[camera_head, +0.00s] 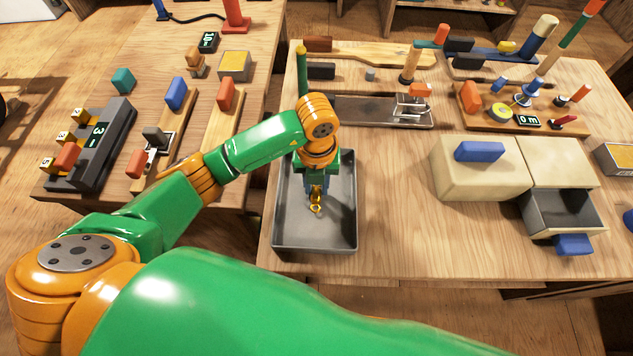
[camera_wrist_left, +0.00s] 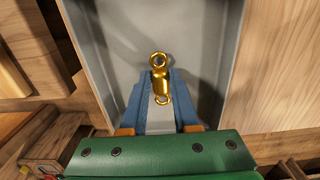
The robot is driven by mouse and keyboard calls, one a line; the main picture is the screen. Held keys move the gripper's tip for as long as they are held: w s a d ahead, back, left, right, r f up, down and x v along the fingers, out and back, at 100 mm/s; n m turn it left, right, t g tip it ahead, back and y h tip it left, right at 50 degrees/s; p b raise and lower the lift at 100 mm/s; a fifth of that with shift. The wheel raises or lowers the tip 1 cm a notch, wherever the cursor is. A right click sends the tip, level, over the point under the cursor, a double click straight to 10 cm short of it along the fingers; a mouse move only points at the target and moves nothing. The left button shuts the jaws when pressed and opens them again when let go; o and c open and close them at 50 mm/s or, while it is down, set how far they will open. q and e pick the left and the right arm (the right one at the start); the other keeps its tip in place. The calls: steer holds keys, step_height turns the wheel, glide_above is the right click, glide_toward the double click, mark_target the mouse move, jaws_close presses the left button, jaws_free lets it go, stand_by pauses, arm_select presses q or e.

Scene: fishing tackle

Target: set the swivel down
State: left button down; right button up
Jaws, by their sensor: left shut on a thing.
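The swivel (camera_head: 317,203) is a small gold piece with a ring at each end. My left gripper (camera_head: 317,192) is shut on it, above the grey tray (camera_head: 286,238) on the table. In the left wrist view the swivel (camera_wrist_left: 160,75) sits between the blue fingertips of the gripper (camera_wrist_left: 160,98), its far ring sticking out past them. The tray floor (camera_wrist_left: 115,35) shows behind it. How high the swivel is above the floor is hard to tell. My right gripper is not in view.
A cream box (camera_head: 480,185) with an open grey drawer (camera_head: 562,208) stands to the right. A dark long tray (camera_head: 365,110) and a wooden tool board (camera_head: 480,122) lie behind. A green upright post (camera_head: 302,75) rises just behind the tray. Bare tabletop (camera_head: 395,220) lies right of the tray.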

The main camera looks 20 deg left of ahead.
mark_target(317, 189)
arm_select(q)
steer(key=shift+f, duration=0.15)
steer(key=c, duration=0.7)
jaws_free()
steer(key=shift+o, duration=0.2)
steer(key=shift+r, duration=0.3)
step_height(317, 189, up, 12)
steer(key=p, duration=0.1)
steer(key=shift+f, duration=0.15)
